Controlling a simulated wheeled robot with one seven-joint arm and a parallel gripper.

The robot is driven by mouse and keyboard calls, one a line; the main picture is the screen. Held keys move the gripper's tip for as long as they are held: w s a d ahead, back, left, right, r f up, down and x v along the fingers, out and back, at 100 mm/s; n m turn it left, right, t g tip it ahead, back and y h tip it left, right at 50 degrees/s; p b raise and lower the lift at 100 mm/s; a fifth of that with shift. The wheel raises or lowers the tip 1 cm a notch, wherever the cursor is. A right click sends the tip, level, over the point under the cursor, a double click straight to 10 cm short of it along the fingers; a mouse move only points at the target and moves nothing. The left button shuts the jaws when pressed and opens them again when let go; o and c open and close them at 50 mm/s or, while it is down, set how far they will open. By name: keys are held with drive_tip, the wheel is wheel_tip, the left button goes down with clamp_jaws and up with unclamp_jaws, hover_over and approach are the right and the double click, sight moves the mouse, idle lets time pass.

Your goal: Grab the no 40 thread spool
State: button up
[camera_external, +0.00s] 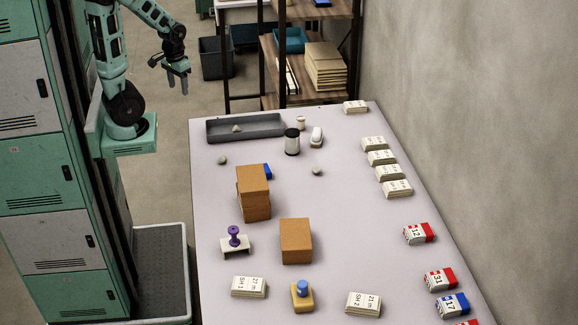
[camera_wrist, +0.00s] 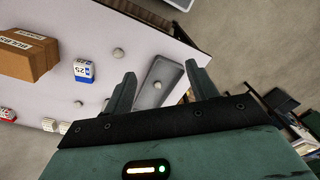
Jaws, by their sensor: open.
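My gripper (camera_external: 178,82) is open and empty, raised beyond the far left end of the table in the external view. In the wrist view its two fingers (camera_wrist: 160,70) are spread, with the table well below. No number 40 can be read on any spool. Spool-like things in the external view are a black-and-white cylinder (camera_external: 292,142), a small pale one (camera_external: 300,123) behind it, a purple one (camera_external: 234,236) on a white stand and a blue-topped one (camera_external: 302,287) on a yellow block. A white rounded object (camera_external: 317,135) stands beside the cylinder.
A grey tray (camera_external: 215,132) holding a pale stone lies at the table's far end; it also shows in the wrist view (camera_wrist: 149,99). Brown boxes (camera_external: 296,240) stand mid-table. Numbered boxes (camera_external: 418,234) and pale packets (camera_external: 381,158) line the right side. Green lockers (camera_external: 38,167) stand left.

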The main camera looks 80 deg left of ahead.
drive_tip(key=n+t+h+b, duration=0.2)
drive_tip(key=n+t+b, duration=1.3)
drive_tip(key=n, duration=1.2)
approach(301, 124)
drive_tip(key=shift+g, duration=0.8)
drive_tip(key=w, duration=0.1)
drive_tip(key=w+a+b, duration=0.2)
drive_tip(key=shift+w+r, duration=0.2)
drive_tip(key=shift+r, duration=0.1)
drive_tip(key=x, duration=0.5)
drive_tip(key=shift+w+d+f, duration=0.2)
drive_tip(key=shift+d, duration=0.1)
